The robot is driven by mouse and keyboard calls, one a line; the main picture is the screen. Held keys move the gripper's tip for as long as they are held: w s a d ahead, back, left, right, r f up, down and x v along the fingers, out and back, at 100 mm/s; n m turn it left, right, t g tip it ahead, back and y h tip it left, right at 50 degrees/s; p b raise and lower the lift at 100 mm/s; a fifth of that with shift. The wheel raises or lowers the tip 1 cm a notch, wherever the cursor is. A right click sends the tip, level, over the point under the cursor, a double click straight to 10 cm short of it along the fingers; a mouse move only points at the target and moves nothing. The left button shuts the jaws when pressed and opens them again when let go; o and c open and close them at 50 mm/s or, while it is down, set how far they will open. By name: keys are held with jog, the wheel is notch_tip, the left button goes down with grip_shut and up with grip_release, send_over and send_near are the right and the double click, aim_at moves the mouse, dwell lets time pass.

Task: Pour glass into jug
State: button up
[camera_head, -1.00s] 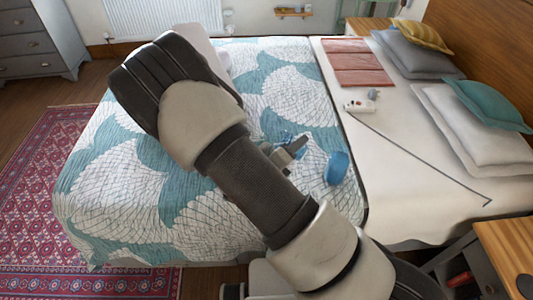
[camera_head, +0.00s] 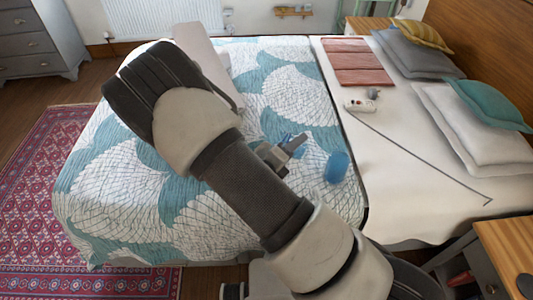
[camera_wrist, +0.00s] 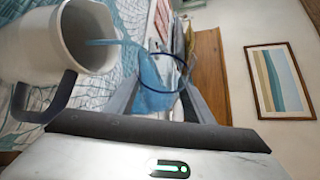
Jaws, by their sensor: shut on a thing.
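My gripper (camera_wrist: 160,88) is shut on a clear glass (camera_wrist: 154,94) holding blue liquid; the glass is tilted. A blue stream runs from it leftward in the wrist view, through the mouth of a white jug (camera_wrist: 62,62) with a dark handle. The jug stands beside the fingers there, its mouth facing the glass. In the head view, my gripper (camera_head: 298,144) is past my forearm above the bed; my arm hides most of what it holds.
A patterned teal and white quilt (camera_head: 110,190) covers the bed. A blue rounded object (camera_head: 337,168) is right of my gripper. A white device (camera_head: 360,106), a thin cane (camera_head: 420,160) and pillows (camera_head: 470,125) lie on the right side. A framed picture (camera_wrist: 280,82) hangs on the wall.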

jog(key=shift+f+n+b, duration=0.15)
jog(key=shift+n+b, duration=0.15)
jog(key=shift+n, duration=0.1)
dwell(0.3)
jog(key=shift+w+a+r+n+h, duration=0.2)
jog(key=shift+a+r+n+h, duration=0.3)
jog(key=shift+a+n+h, duration=0.15)
dwell(0.6)
jog(key=shift+a+r+n+t+h+p, duration=0.2)
jog(key=shift+r+n+t+h+p, duration=0.15)
jog(key=shift+n+p, duration=0.25)
jog(key=shift+w, duration=0.1)
dwell(0.4)
